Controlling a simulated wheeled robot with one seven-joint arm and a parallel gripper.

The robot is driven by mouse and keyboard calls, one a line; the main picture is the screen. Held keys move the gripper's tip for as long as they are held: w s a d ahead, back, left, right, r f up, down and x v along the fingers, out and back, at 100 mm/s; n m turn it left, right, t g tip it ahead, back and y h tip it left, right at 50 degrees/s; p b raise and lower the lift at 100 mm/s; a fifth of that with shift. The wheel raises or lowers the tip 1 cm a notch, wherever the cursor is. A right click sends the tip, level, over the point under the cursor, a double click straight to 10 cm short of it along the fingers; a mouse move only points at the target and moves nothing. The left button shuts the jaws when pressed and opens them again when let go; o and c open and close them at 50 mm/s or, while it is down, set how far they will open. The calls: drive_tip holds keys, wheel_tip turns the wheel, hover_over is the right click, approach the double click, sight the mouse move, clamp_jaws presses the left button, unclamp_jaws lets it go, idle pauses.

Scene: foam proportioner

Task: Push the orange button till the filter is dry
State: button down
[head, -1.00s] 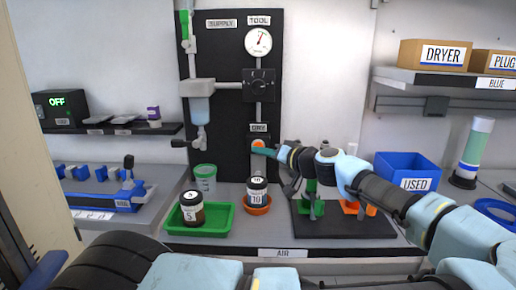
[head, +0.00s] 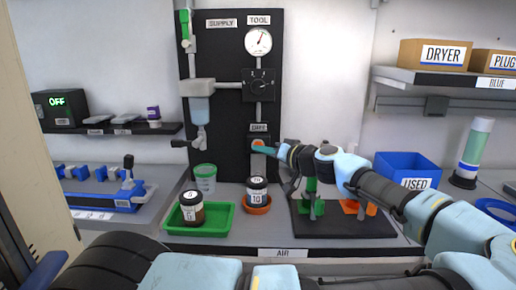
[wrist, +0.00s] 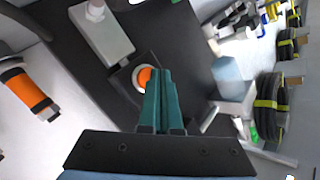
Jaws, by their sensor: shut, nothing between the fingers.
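The orange button (head: 258,142) is on the black panel (head: 225,60), below a small label. It also shows in the wrist view (wrist: 144,76), round and orange in a pale ring, partly covered by my fingers. My gripper (head: 257,150) has teal fingers closed together. Its tips (wrist: 158,73) are at the button's edge and overlap it in the picture; I cannot tell whether they press it. A translucent bluish filter bowl (head: 200,111) hangs on the supply line at left; it also shows in the wrist view (wrist: 229,75). Whether it is wet cannot be seen.
A gauge (head: 258,41) and a black dial (head: 260,85) are above the button. Below stand a green tray (head: 226,215) with a jar, an orange dish (head: 257,209) with a jar, and a black stand (head: 340,228). A blue USED bin (head: 405,168) is at right.

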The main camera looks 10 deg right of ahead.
drive_tip(key=shift+w+d, duration=0.1)
drive_tip(key=shift+w, duration=0.35)
idle(0.5)
idle(0.3)
drive_tip(key=shift+s, duration=0.85)
drive_tip(key=shift+s+a, duration=0.2)
drive_tip(key=shift+s, duration=0.6)
drive_tip(key=shift+s+a, duration=0.25)
drive_tip(key=shift+s, duration=0.6)
drive_tip(key=shift+s+a, duration=0.2)
drive_tip(key=shift+s, duration=0.6)
